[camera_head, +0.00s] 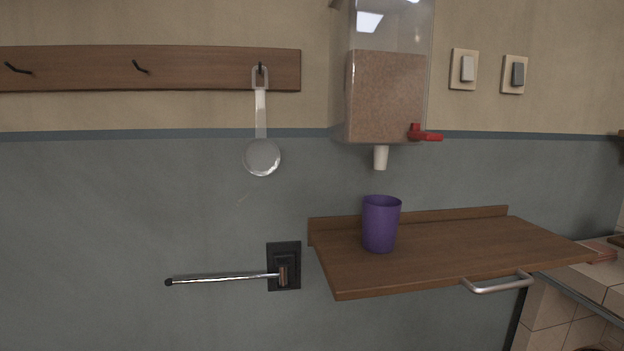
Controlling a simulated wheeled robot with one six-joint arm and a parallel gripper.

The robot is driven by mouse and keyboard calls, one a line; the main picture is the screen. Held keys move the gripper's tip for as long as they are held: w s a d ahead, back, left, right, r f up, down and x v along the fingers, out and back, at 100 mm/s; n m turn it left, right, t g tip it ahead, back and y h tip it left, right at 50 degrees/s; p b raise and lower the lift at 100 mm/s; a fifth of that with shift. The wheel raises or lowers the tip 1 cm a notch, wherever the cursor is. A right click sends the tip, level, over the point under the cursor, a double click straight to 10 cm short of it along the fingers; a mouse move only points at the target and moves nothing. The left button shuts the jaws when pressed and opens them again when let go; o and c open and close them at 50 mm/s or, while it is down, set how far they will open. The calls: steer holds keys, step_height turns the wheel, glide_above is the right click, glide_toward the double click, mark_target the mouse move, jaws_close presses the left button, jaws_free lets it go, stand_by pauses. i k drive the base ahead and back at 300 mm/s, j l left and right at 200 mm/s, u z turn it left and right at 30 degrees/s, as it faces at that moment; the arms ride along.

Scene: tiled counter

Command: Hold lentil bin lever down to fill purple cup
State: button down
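A clear bin of brownish lentils (386,95) is mounted on the wall, filled to a bit above half. Its red lever (426,134) sticks out to the right at the bin's lower right corner. A white spout (381,158) points down from the bin's underside. The purple cup (380,224) stands upright on a wooden shelf (470,250), roughly below the spout with a gap between them. The inside bottom of the cup is hidden, so I cannot tell what it holds. My gripper does not show in this view.
A ladle (262,155) hangs from a hooked wooden rail (190,68) at upper left. A metal bar (222,279) sticks out left from a black wall plate. The shelf has a metal handle (498,285) at its front edge. Two switches (464,69) are at upper right; a tiled counter (570,300) is at lower right.

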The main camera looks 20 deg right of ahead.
mark_target(415, 134)
steer(key=i+l+z, duration=0.2)
steer(key=z, duration=0.25)
steer(key=i+l+z, duration=0.1)
steer(key=z, duration=0.35)
steer(key=i+l+u, duration=0.1)
steer(key=l+u, duration=0.25)
steer(key=l, duration=0.2)
steer(key=l+u, duration=0.3)
steer(key=l, duration=0.2)
steer(key=l+u, duration=0.35)
steer(key=l, duration=0.25)
